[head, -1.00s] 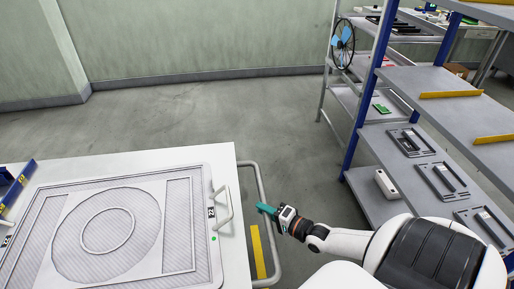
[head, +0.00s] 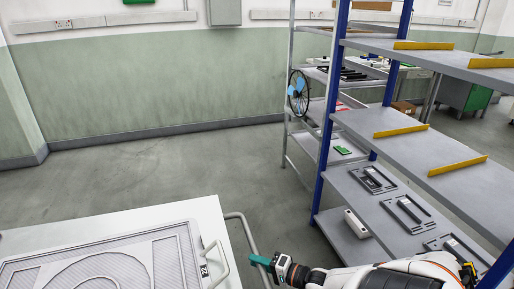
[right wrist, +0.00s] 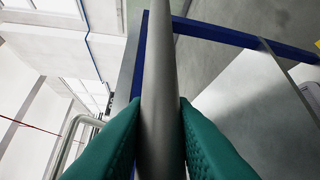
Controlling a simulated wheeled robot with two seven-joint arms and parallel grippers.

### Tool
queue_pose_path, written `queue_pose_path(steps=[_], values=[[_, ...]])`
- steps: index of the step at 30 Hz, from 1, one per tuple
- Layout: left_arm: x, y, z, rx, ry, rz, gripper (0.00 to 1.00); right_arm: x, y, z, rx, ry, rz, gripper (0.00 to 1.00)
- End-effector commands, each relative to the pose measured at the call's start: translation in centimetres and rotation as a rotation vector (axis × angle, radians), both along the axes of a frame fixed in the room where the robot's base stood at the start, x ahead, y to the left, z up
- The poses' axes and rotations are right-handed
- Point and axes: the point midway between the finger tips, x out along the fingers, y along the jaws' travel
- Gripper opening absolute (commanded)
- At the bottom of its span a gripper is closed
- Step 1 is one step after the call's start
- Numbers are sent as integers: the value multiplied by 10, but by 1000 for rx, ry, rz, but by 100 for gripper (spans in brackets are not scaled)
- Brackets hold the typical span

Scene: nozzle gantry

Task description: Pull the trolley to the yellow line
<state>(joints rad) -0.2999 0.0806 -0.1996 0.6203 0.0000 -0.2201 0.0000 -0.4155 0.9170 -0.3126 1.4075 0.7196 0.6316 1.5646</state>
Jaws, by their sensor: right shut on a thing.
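The trolley (head: 205,212) is a white-topped cart at the lower left of the head view. A grey tubular handle (head: 242,224) stands out from its right side. My right gripper (head: 262,262), with green fingers, is at this handle. In the right wrist view the two green fingers (right wrist: 161,120) are shut on a grey bar (right wrist: 161,75), one on each side of it. The yellow line is not visible in the current head view. My left gripper is not in view.
A patterned tray (head: 150,252) with its own small handle lies on the trolley top. A blue-and-grey shelf rack (head: 330,150) with fixtures and yellow strips stands close on the right. Open grey floor (head: 140,175) lies between the trolley and the green wall.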

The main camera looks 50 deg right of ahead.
Motion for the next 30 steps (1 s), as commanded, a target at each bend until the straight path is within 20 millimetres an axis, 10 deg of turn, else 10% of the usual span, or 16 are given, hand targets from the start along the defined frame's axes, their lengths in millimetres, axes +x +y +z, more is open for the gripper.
queue_pose_path(steps=[4, 5, 9, 20, 30], values=[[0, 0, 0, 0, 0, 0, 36, -1, -3, -1, -5, 5, -3, 0], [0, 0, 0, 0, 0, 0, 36, -1, -3, -1, -5, 5, -3, 25], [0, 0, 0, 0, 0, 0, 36, -1, -2, -1, -5, 4, -2, 43], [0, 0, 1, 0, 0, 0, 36, -7, -3, 0, -3, 3, -1, 43], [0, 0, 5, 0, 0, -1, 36, -67, -14, 8, -4, 8, -2, 43]])
